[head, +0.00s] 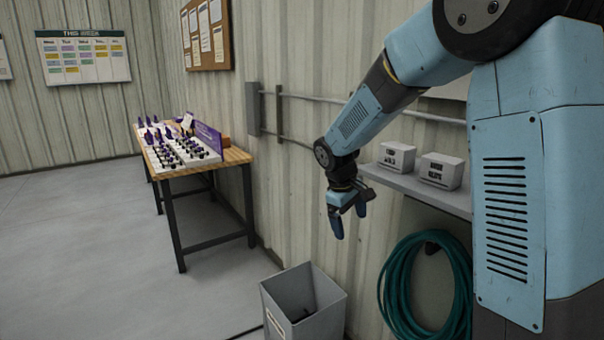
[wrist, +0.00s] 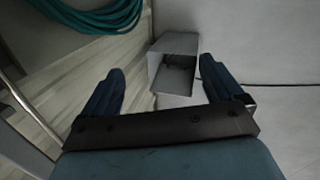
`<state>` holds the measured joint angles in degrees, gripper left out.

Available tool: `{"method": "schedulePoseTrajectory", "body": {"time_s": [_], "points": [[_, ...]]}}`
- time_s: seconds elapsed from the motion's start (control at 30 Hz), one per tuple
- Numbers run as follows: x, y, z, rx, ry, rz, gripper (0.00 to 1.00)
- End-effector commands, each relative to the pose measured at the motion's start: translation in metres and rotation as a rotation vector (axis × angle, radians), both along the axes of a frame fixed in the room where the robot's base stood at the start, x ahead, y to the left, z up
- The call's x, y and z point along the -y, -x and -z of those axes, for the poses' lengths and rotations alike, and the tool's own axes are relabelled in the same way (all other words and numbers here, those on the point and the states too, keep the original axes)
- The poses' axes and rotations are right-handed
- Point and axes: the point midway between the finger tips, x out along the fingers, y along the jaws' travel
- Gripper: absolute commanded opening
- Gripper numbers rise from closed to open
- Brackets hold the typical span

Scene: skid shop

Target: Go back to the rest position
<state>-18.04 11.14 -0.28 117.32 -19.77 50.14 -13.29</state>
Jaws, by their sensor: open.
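My gripper (head: 350,222) hangs at the end of my blue arm, pointing down, in the middle of the head view. It is apart from the wall and above and to the right of a grey bin (head: 305,300). In the wrist view my gripper (wrist: 160,95) shows its two dark blue fingers spread wide with nothing between them. The bin (wrist: 172,50) lies beyond the fingertips there, with something dark inside that I cannot make out.
A wall shelf (head: 415,190) with two small grey boxes (head: 397,156) is right of my gripper. A teal hose (head: 400,290) hangs below it. A wooden table (head: 235,155) with purple and white items stands left against the wall. The grey floor (head: 90,260) at left is clear.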

Motion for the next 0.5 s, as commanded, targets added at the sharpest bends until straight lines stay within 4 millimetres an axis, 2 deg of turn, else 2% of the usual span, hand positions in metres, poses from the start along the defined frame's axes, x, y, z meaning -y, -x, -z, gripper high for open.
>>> {"method": "schedulePoseTrajectory", "body": {"time_s": [0.03, 0.2, 0.5], "points": [[0.009, 0.009, -0.014, 0.02, -0.017, 0.03, 0.94], [0.031, 0.041, -0.048, 0.072, -0.072, 0.122, 0.94], [0.065, 0.103, -0.094, 0.166, -0.17, 0.282, 0.94]]}}
